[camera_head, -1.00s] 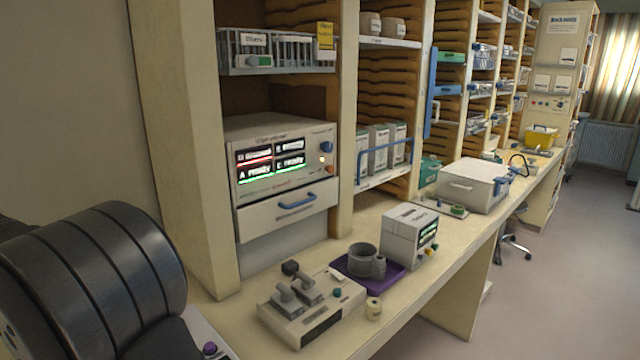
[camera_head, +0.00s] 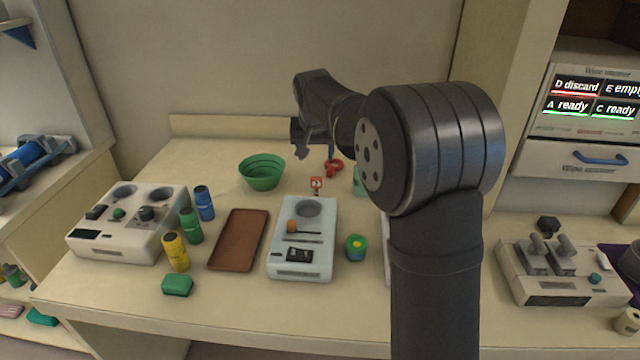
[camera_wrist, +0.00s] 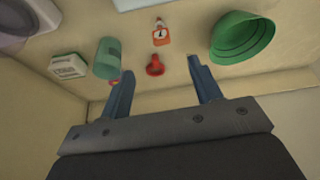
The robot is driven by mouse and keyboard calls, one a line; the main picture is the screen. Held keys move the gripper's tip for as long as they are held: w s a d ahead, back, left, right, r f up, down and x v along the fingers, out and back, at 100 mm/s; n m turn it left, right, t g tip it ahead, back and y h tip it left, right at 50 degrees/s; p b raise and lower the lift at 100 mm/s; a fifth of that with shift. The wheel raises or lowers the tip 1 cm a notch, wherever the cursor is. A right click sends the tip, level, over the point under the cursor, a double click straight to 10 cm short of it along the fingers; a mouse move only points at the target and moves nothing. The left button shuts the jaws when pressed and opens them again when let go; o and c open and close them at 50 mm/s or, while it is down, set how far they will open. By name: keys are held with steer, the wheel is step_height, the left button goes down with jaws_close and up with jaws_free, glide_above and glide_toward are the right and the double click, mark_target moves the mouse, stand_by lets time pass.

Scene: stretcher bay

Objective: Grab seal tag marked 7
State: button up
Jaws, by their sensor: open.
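A small tag with a red-orange frame and white face (camera_head: 316,184) stands on the bench behind the white tray-like device. It also shows in the wrist view (camera_wrist: 161,36), with a dark mark that looks like a 7, too small to read surely. A red rounded object (camera_head: 333,166) lies just behind it, and in the wrist view that red object (camera_wrist: 155,67) appears between my fingertips and the tag. My gripper (camera_head: 314,150) is above the back of the bench. In the wrist view my gripper (camera_wrist: 160,65) has its two blue-grey fingers spread, with nothing held.
A green bowl (camera_head: 262,171) is left of the tag. A green cylinder (camera_wrist: 107,58) and a small white box (camera_wrist: 68,67) stand on its other side. A brown tray (camera_head: 239,240), a white device (camera_head: 303,262) and several bottles fill the front.

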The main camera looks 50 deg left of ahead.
mark_target(316, 178)
steer(key=x, duration=1.1)
steer(key=shift+w+a+x, duration=0.15)
steer(key=shift+a+x, duration=0.05)
steer(key=shift+x, duration=1.25)
steer(key=shift+w+a+x, duration=0.1)
steer(key=shift+a+x, duration=0.1)
steer(key=shift+x, duration=1.25)
steer(key=shift+r, duration=0.2)
steer(key=shift+d, duration=0.1)
steer(key=c, duration=1)
steer(key=shift+c, duration=0.2)
steer(key=shift+r, duration=0.15)
